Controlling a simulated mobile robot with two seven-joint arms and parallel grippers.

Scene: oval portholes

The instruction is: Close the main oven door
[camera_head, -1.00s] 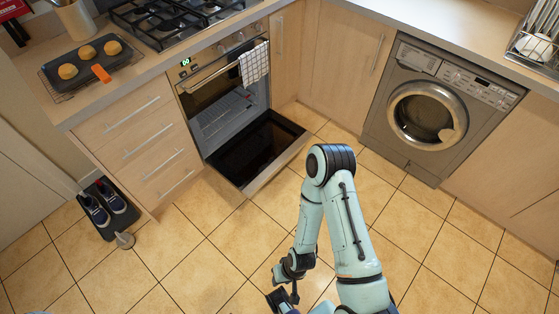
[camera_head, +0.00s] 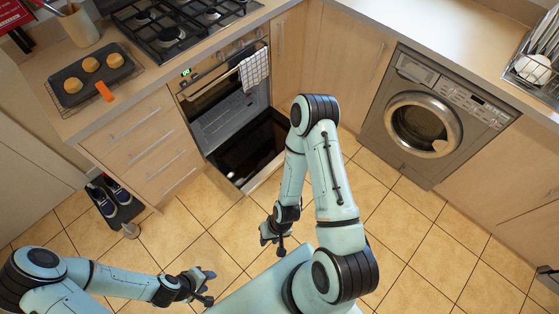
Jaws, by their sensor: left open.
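The main oven door (camera_head: 246,152) is hinged down and lies open low in front of the oven (camera_head: 228,120), its dark glass facing up. The oven cavity shows behind it. A narrow upper oven panel with a handle (camera_head: 214,82) is shut, and a checked towel (camera_head: 255,70) hangs on that handle. My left gripper (camera_head: 208,287) is open and empty over the floor, well below the door in the picture. My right gripper (camera_head: 273,243) is empty, nearer the door but apart from it. Its jaw gap is unclear. My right arm passes close to the door's right side.
Drawers (camera_head: 145,150) stand left of the oven, and a washing machine (camera_head: 425,118) stands to the right. Shoes on a dark mat (camera_head: 115,203) and a small round object (camera_head: 131,231) lie on the left floor. The tiled floor (camera_head: 225,225) before the door is clear.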

